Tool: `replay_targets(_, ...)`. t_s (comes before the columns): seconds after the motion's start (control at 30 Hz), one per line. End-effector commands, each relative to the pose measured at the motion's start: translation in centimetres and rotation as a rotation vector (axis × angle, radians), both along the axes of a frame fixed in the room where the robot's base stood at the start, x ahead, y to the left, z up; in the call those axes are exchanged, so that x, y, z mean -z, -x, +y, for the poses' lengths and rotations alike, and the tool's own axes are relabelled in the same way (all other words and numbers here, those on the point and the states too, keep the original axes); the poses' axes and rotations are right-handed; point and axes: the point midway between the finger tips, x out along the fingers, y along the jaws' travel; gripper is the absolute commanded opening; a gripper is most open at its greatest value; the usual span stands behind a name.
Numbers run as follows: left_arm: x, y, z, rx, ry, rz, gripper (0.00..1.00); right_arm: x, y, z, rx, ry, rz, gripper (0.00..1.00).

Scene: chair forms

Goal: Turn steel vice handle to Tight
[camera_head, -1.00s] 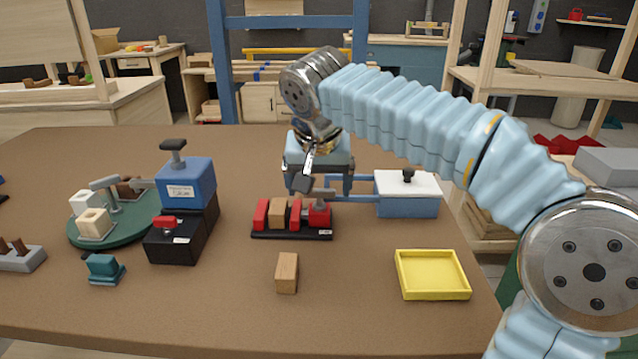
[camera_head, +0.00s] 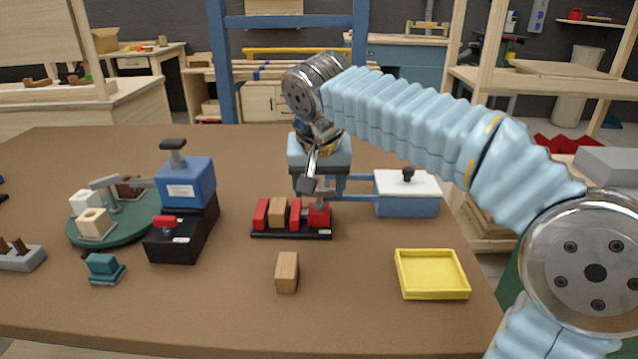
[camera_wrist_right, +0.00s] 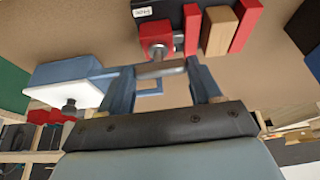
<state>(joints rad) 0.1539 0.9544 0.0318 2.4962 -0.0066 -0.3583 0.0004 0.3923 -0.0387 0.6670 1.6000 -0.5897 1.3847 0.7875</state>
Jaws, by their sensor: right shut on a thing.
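The red vice (camera_head: 319,214) stands on a black base near the middle of the table, with a tan wooden block (camera_head: 279,212) between red plates. It also shows at the top of the right wrist view (camera_wrist_right: 156,32). Its steel handle (camera_wrist_right: 161,69) is a short bar in front of the screw. My right gripper (camera_wrist_right: 163,78) is shut on this handle, with one blue finger at each end of the bar. In the head view my right gripper (camera_head: 310,186) is just above the vice's right end and partly hides the handle. My left gripper is out of view.
A blue box with a white lid (camera_head: 406,194) stands close right of the vice. A loose wooden block (camera_head: 287,272) and a yellow tray (camera_head: 432,294) lie in front. A blue-and-black device (camera_head: 186,185) and a green turntable (camera_head: 130,230) stand left.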

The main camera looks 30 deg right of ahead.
Motion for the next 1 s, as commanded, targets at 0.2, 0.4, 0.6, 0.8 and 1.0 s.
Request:
replay_targets(0.2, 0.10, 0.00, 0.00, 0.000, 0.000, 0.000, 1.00, -0.07, 0.07, -0.09, -0.111, 0.000, -0.003, 0.33)
replay_targets(0.4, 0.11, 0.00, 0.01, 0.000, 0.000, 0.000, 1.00, -0.13, 0.12, -0.26, -0.281, 0.000, -0.004, 0.33)
replay_targets(0.6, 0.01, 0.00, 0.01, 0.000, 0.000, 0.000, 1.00, -0.13, 0.12, -0.41, -0.472, -0.001, -0.004, 0.33)
replay_targets(0.8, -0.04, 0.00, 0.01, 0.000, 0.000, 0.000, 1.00, -0.10, 0.10, -0.61, -0.661, -0.001, -0.003, 0.33)
replay_targets(1.0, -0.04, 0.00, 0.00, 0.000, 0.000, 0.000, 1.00, -0.12, 0.04, -0.82, -0.849, -0.001, -0.004, 0.33)
